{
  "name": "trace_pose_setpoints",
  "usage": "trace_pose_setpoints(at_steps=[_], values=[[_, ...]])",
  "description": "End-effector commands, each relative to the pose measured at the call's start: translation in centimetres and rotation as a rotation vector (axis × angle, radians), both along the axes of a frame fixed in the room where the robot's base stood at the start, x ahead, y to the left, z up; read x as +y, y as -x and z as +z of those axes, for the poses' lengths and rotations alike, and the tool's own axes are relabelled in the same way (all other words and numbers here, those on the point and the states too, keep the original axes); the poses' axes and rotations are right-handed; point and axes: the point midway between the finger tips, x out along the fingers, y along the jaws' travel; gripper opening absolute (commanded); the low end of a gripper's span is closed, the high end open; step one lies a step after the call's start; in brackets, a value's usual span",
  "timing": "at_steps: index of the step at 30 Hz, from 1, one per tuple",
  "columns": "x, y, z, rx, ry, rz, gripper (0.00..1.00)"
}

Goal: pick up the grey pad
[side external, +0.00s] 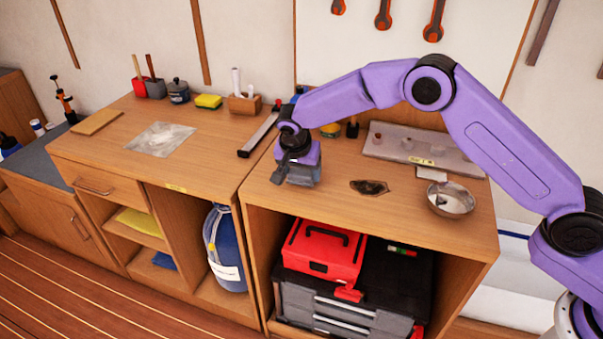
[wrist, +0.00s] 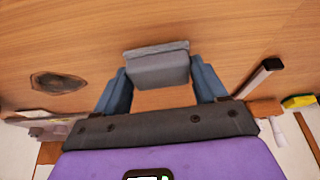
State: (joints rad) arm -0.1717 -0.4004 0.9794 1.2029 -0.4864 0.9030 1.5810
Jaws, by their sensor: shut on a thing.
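The grey pad (wrist: 157,72) is a blocky piece with a thin, wider strip along its far edge. In the wrist view it sits between the two blue-grey fingers of my gripper (wrist: 159,76), which are shut on its sides. In the side view my gripper (side external: 300,172) points down over the left part of the right-hand bench top. There the pad is mostly hidden among the fingers. I cannot tell whether it touches the wood or is just above it.
A dark, irregular patch (side external: 369,187) and a metal bowl (side external: 451,199) lie to the right on the bench (side external: 345,215). A grey tray (side external: 420,146) is at the back. A long dark-ended bar (side external: 258,135) lies to the left. The bench's front edge is close.

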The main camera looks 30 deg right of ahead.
Motion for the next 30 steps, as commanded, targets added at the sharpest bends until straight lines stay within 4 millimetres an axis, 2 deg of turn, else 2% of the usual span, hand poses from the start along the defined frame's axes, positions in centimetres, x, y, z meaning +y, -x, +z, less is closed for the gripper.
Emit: trace_pose_setpoints(at_steps=[5,16,24,30], values=[[0.0,-0.1,2.5,-0.004,-0.001,0.0,0.41],[-2.0,4.8,8.5,-0.002,-0.001,0.0,0.41],[-3.8,9.5,10.5,0.0,0.0,0.001,0.41],[-4.7,11.8,11.6,0.0,0.0,0.001,0.41]])
